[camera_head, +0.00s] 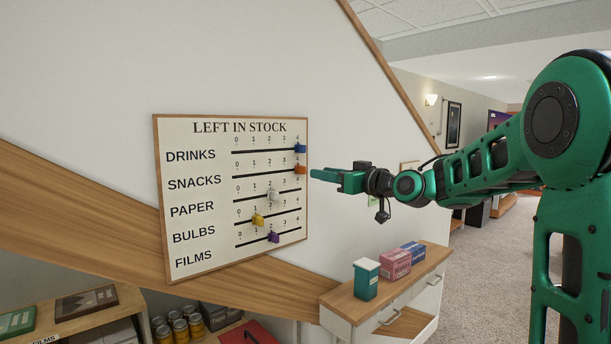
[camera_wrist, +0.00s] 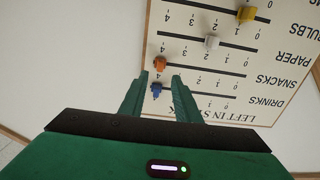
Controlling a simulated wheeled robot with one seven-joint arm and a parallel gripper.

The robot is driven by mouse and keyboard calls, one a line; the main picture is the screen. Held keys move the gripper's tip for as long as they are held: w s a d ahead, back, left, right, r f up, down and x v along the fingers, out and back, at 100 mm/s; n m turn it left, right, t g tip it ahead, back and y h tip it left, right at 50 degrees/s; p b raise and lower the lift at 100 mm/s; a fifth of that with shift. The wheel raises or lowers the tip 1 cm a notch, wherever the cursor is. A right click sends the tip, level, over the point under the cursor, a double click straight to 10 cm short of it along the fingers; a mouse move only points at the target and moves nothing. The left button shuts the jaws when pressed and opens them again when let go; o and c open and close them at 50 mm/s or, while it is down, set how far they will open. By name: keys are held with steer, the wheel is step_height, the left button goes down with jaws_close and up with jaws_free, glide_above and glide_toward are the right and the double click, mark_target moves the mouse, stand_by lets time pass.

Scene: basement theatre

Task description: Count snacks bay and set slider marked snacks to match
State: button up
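The stock board (camera_head: 205,225) hangs on the white wall with five labelled tracks. The orange slider (camera_head: 300,169) of the SNACKS row sits at the right end, by 4. It also shows in the wrist view (camera_wrist: 160,64). The blue DRINKS slider (camera_head: 300,148) is also by 4. My gripper (camera_head: 314,174) is just right of the board, near the orange slider. In the wrist view its fingers (camera_wrist: 160,75) are apart; the orange slider shows just beyond the tips and the blue one appears between them. Contact cannot be told. I cannot identify a snacks bay.
White (camera_head: 273,196), yellow (camera_head: 258,219) and purple (camera_head: 273,237) sliders sit on the lower tracks. A cabinet (camera_head: 345,305) with boxes stands below my gripper. Lower-left shelves (camera_head: 130,305) hold jars (camera_head: 180,327) and books. Carpeted floor (camera_head: 490,275) is open at right.

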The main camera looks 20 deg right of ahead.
mark_target(305, 170)
steer(key=x, duration=0.8)
jaws_close()
